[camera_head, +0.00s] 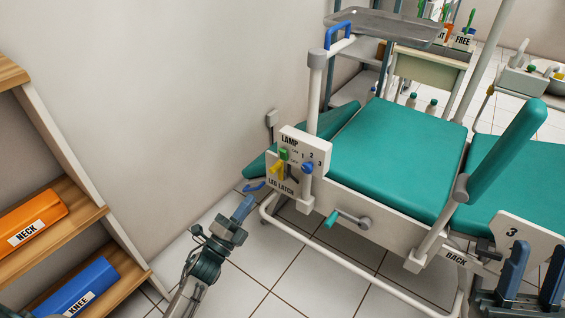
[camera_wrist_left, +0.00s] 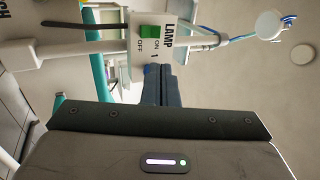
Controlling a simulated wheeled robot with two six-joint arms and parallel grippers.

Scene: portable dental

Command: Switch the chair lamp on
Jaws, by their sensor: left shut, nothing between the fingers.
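The chair's white control panel (camera_head: 312,148) is marked LAMP and carries a green switch (camera_head: 284,154) and a blue knob (camera_head: 307,168) by the numbers. In the left wrist view the green lamp switch (camera_wrist_left: 150,31) sits beside ON and OFF labels; which way it is set I cannot tell. My left gripper (camera_head: 247,202) is shut and empty, below and left of the panel, apart from the switch in the head view. Its blue fingers (camera_wrist_left: 158,84) point towards the panel in the wrist view. My right gripper (camera_head: 533,278) is open at the lower right.
A yellow lever (camera_head: 277,170) is by the LEG LATCH label. The green chair (camera_head: 395,155) extends right, with a crank (camera_head: 350,218) on its side. A metal tray (camera_head: 385,24) is above. A shelf with orange (camera_head: 32,225) and blue (camera_head: 78,292) cushions stands left.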

